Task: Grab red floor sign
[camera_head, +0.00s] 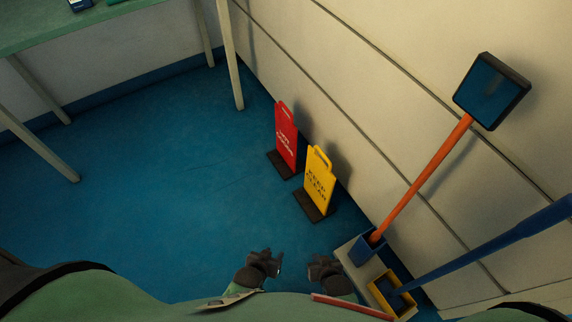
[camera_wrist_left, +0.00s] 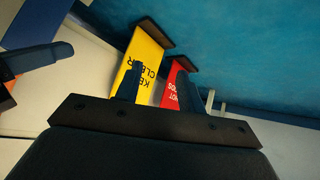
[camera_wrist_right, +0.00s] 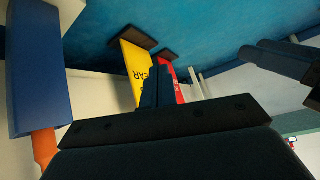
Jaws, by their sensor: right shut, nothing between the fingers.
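The red floor sign (camera_head: 285,137) stands upright on its dark base on the blue floor, close to the wall. It also shows in the left wrist view (camera_wrist_left: 172,90), partly behind a finger, and in the right wrist view (camera_wrist_right: 179,92), mostly hidden by the yellow sign and my fingers. The yellow floor sign (camera_head: 319,182) stands just in front of it, nearer to me. My left gripper (camera_head: 272,258) is open and empty, apart from both signs. My right gripper (camera_head: 325,262) is shut and empty, beside the left one, also apart from the signs.
An orange-handled tool (camera_head: 425,172) and a blue-handled tool (camera_head: 490,247) lean up from holders at the lower right, by the wall. A green-topped table (camera_head: 70,32) with pale legs stands at the upper left. The blue floor left of the signs is clear.

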